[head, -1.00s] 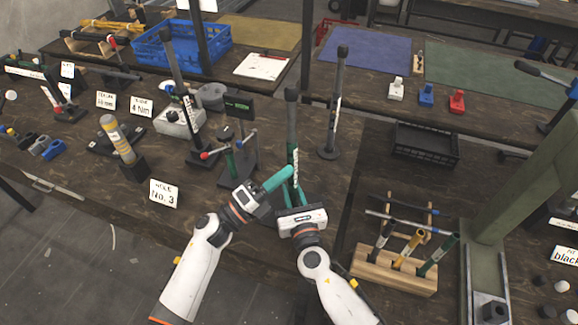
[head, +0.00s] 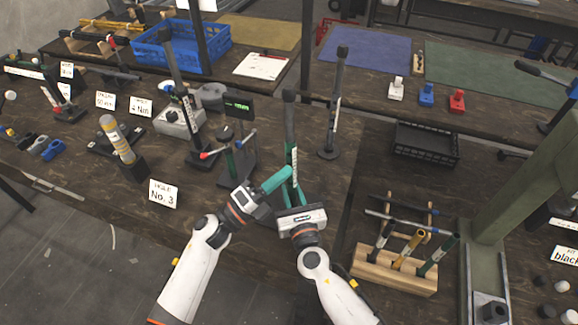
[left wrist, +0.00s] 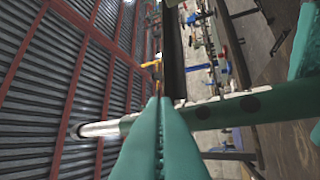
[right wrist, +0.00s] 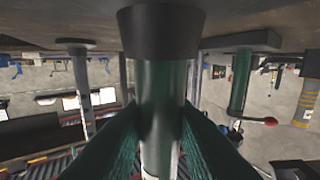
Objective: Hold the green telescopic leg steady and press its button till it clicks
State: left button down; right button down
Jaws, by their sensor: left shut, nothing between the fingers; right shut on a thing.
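The green telescopic leg (head: 291,130) stands upright in front of me, with a dark cap at its top and a white label on its side. My right gripper (head: 290,190) is shut around its lower part. The right wrist view shows the green tube (right wrist: 160,95) between the fingers, with a black end piece. My left gripper (head: 286,171) is shut and empty, its tips right beside the leg. In the left wrist view, the tube (left wrist: 225,109) with dark round spots crosses at the fingertips (left wrist: 160,100). I cannot tell whether they touch it or which spot is the button.
A small stand with a display (head: 238,106) and red-tipped lever stands left of the leg. Another dark pole (head: 334,105) on a round base stands behind right. A wooden rack (head: 395,272) with several tubes is at front right. A "No. 3" card (head: 164,194) lies left.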

pick_arm(q)
jog(key=shift+s+a, duration=0.15)
jog(key=shift+s, duration=0.75)
pick_arm(e)
jog(key=shift+s+f, duration=0.15)
jog(key=shift+f, duration=0.15)
pick_arm(q)
jog(key=s, duration=0.1)
jog(key=s+a, duration=0.1)
jog(key=s, duration=0.3)
jog(key=shift+a+r, duration=0.2)
jog(key=shift+r, duration=0.1)
jog(key=shift+w, duration=0.1)
pick_arm(e)
jog(key=c, duration=1.1)
grip_release()
jog(key=shift+r, duration=0.2)
jog(key=shift+c, duration=0.2)
